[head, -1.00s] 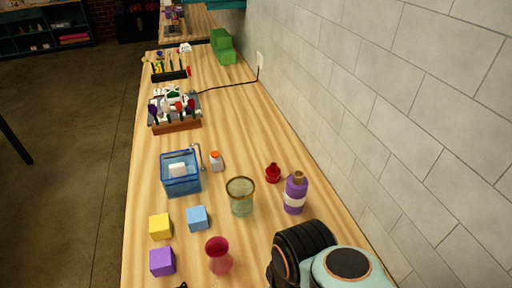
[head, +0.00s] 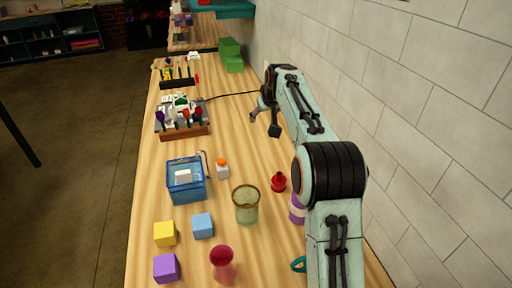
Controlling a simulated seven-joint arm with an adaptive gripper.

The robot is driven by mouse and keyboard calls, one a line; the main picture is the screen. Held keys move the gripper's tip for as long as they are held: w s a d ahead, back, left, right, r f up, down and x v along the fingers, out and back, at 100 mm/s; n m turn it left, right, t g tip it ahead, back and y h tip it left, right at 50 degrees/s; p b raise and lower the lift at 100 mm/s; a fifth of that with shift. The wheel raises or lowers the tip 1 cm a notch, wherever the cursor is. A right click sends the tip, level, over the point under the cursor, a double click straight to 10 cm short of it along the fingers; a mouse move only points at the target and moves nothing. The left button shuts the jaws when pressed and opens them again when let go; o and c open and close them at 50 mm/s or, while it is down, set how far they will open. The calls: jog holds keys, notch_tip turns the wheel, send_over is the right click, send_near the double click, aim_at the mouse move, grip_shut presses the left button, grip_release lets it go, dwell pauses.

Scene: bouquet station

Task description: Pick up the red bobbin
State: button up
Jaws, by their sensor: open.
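The red bobbin (head: 279,182) stands on the wooden counter, just right of the greenish glass jar and left of my arm. My gripper (head: 263,124) is in the air over the counter, farther back than the bobbin and near the wall. Its fingers are spread apart with nothing between them. The gripper is well apart from the bobbin.
A glass jar (head: 246,206) stands close left of the bobbin, and a purple bottle (head: 297,208) is partly hidden by my arm. A blue bin (head: 186,181), a small orange-capped bottle (head: 222,169), cubes and a red vase (head: 222,264) stand leftward. The wall bounds the right.

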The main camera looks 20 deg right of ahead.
jog(key=w+d+f+m+g, duration=0.15)
jog(key=d+f, duration=0.35)
jog(key=f, duration=0.7)
jog(key=g, duration=0.2)
send_over(280, 174)
jog(key=s, duration=0.2)
jog(key=shift+t, duration=0.25)
notch_tip(280, 174, down, 8)
jog(key=shift+a+f, duration=0.1)
jog(key=shift+f, duration=0.05)
jog(key=x, duration=0.4)
jog(key=shift+w+f, duration=0.1)
jog(key=shift+f, duration=0.2)
jog(key=shift+x, duration=0.75)
grip_shut()
